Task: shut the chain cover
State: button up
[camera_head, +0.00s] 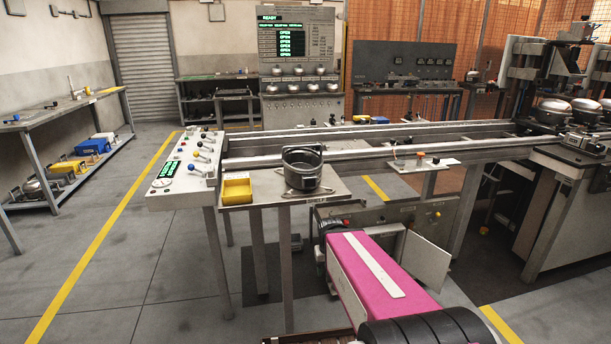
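Below the rail conveyor is a low grey housing (390,218). A light grey flat panel (428,262) stands out from its front at an angle, apparently swung open; it looks like the chain cover, but I cannot be sure. My pink arm reaches from the bottom edge toward the housing and passes just left of the panel. It hides part of the housing's front. My gripper is not visible; the far end of the arm is hidden or too unclear to show any fingers.
A small shelf (330,194) holds a dark round pot (303,172) and a yellow bin (237,190) above the arm. A control panel (165,190) with levers stands at left. Conveyor legs (466,212) stand right of the panel. The floor at left (150,280) is clear.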

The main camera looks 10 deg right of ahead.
aim_at(426, 261)
jog(key=l+z, duration=0.15)
jog(key=l, duration=0.25)
jog(key=i+l+z, duration=0.2)
jog(key=l, duration=0.2)
jog(key=l+z, duration=0.15)
jog(key=l, duration=0.3)
jog(key=l+z, duration=0.15)
jog(key=l, duration=0.2)
jog(key=i+l+z, duration=0.15)
jog(key=l, duration=0.25)
jog(key=i+l+z, duration=0.2)
jog(key=l, duration=0.15)
